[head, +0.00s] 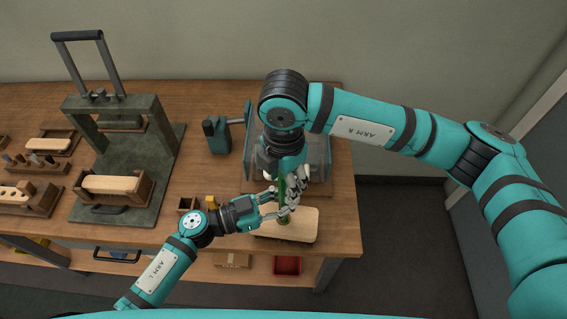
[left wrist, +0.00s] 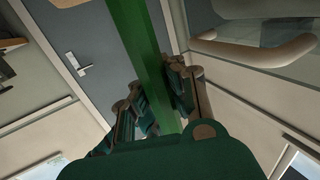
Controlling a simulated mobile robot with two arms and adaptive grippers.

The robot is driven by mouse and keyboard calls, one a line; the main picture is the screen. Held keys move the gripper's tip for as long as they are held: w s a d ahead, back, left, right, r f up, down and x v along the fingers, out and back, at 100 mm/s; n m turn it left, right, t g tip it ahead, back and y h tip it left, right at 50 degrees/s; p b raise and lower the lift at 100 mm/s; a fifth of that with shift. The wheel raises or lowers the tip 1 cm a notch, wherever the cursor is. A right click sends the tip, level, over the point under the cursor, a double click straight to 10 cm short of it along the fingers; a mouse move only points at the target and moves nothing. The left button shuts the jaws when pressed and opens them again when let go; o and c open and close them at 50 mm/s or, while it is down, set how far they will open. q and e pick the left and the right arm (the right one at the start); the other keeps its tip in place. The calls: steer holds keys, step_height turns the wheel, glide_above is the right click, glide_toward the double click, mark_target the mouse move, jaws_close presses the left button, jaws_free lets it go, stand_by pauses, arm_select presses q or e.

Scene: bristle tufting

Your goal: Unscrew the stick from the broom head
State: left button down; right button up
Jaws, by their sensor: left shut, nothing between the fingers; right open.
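The green stick (head: 282,187) stands roughly upright over the pale wooden broom head (head: 303,225) near the front right of the bench. My left gripper (head: 272,203) is at the stick from the left, above the broom head, shut with nothing gripped. In the left wrist view the stick (left wrist: 148,60) runs past its fingers (left wrist: 158,103). My right gripper (head: 289,197) is open and points down beside the stick from above. The two grippers crowd together there. The joint between stick and broom head is partly hidden, so I cannot tell whether they are still joined.
A dark green press frame (head: 165,150) with a wooden block (head: 110,185) stands at the left. Behind the broom head is a clear-walled box (head: 318,150), with a teal device (head: 217,134) beside it. The bench ends at right.

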steer(key=shift+f, duration=1.55)
jaws_close()
steer(key=n, duration=1.3)
steer(key=shift+r, duration=0.1)
steer(key=n, duration=1)
steer(key=shift+n, duration=0.3)
